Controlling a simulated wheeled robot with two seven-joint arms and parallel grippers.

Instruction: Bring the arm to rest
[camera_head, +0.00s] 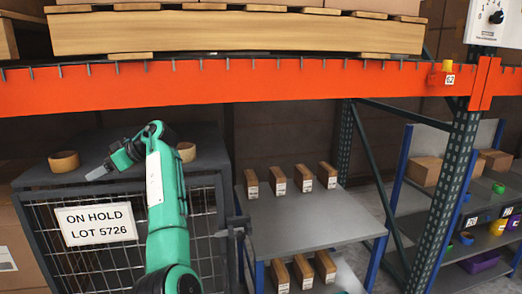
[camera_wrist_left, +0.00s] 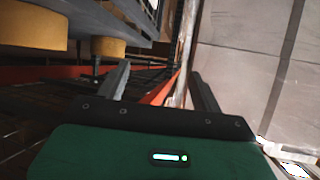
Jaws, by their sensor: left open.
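My left arm (camera_head: 168,215), green with dark joints, rises from the bottom of the head view and bends to the left at the top. My left gripper (camera_head: 97,173) is at the far end, over or in front of the top of the dark cage (camera_head: 125,178), pointing left and a little down. In the left wrist view the two fingers (camera_wrist_left: 161,85) stand apart with nothing held between them. Whether the gripper touches the cage top I cannot tell. My right gripper is not in view.
Tan rolls, one left (camera_head: 64,161) and one partly behind my arm (camera_head: 186,152), sit on the cage top. A sign (camera_head: 96,224) hangs on its front. An orange beam (camera_head: 240,82) crosses above. Several small boxes (camera_head: 279,180) stand on a grey table (camera_head: 300,222).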

